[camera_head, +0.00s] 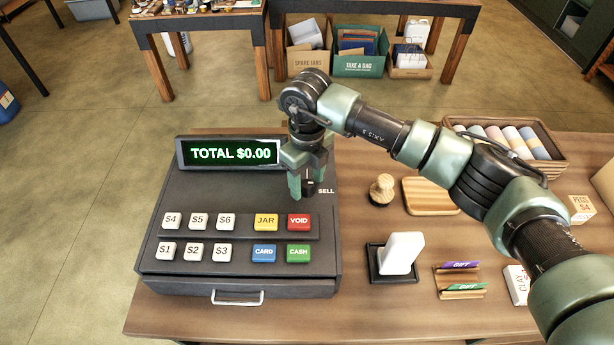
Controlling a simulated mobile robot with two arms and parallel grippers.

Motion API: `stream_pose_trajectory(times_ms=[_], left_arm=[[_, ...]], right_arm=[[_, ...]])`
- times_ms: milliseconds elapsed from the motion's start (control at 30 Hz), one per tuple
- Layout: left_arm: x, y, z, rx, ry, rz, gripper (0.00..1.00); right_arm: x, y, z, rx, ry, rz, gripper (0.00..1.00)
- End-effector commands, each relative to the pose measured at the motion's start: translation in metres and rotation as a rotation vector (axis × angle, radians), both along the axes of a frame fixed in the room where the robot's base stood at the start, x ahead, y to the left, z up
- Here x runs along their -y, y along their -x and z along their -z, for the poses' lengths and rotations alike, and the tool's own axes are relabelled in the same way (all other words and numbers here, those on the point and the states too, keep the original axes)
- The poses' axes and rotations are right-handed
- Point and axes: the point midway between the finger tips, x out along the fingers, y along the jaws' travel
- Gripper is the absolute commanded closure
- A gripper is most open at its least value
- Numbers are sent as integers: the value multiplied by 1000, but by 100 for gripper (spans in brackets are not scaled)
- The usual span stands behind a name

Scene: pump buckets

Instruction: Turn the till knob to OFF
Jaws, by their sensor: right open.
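The dark till (240,204) stands on the left part of the wooden counter, and its lit display (229,153) reads "TOTAL $0.00". The black till knob (309,188) is at the till's upper right, beside the word "SELL". My right gripper (303,187) is over the knob, pointing down, with its green fingers apart. One finger is left of the knob; the other is partly hidden, so I cannot tell whether they touch it. Any other knob label is hidden behind the gripper. My left gripper is not in view.
My right arm reaches across the counter (345,310) from the lower right. Right of the till are a wooden stamp (381,190), a wooden tray (431,197), a white block on a black stand (401,254) and a card holder (460,290). A basket of rolls (553,165) is behind the arm.

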Motion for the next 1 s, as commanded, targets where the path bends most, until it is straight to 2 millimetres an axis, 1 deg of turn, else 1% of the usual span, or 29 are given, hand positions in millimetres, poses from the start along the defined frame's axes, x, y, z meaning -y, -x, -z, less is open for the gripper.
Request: stream_pose_trajectory(times_ms=[167, 267, 300, 367, 533, 667, 867, 1000], left_arm=[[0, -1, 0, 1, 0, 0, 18], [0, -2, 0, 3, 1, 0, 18], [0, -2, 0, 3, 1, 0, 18], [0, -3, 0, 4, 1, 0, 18], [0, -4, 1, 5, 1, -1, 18], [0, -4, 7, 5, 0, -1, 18], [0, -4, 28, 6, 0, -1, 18], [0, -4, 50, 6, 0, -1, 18]], right_arm=[[0, 0, 0, 1, -1, -1, 47], [0, 0, 0, 1, -1, -1, 72], [0, 0, 0, 1, -1, -1, 83], [0, 0, 0, 1, -1, -1, 100], [0, 0, 0, 1, -1, -4, 100], [0, 0, 2, 2, -1, -26, 100], [0, -1, 4, 6, -1, -114, 100], [0, -1, 6, 5, 0, -218, 100]])
